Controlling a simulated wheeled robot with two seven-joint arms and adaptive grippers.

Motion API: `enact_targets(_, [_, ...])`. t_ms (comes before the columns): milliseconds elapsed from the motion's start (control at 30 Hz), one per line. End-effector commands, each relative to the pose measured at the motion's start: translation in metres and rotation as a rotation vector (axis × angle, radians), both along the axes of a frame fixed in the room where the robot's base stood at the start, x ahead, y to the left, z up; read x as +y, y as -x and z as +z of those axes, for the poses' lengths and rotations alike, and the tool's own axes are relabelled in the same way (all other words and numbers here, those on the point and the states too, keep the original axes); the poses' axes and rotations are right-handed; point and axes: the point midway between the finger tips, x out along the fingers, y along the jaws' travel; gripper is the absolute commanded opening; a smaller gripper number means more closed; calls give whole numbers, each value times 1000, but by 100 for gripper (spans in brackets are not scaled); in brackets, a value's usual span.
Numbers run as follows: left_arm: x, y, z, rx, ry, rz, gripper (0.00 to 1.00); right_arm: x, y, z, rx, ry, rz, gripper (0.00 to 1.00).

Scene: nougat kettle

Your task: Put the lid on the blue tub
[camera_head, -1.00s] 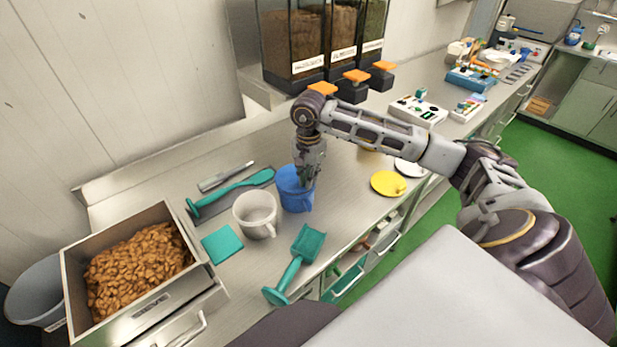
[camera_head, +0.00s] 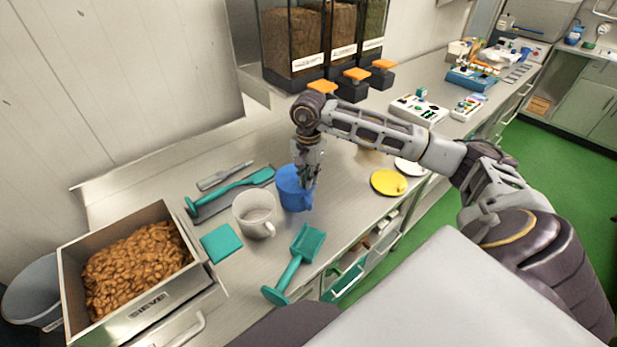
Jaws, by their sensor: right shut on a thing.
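The blue tub (camera_head: 296,196) stands upright on the steel counter, with a handle on its right side. My right gripper (camera_head: 306,181) points down at the tub's top and is shut on what looks like a blue lid, the same colour as the tub. The fingers cover much of the top, so I cannot tell whether the lid is seated on the rim. A yellow lid (camera_head: 388,183) with a knob and a white lid (camera_head: 410,167) lie on the counter to the right. My left gripper is not in view.
A white tub (camera_head: 254,215) stands open, close left of the blue one. Dispensers (camera_head: 330,45) stand behind my right arm.

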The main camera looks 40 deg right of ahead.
Motion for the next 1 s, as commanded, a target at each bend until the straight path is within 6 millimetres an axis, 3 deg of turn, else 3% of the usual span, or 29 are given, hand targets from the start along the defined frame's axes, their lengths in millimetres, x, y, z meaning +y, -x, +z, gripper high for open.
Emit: enact_targets(1000, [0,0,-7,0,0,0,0,0,0,-2,-1,1,0,0])
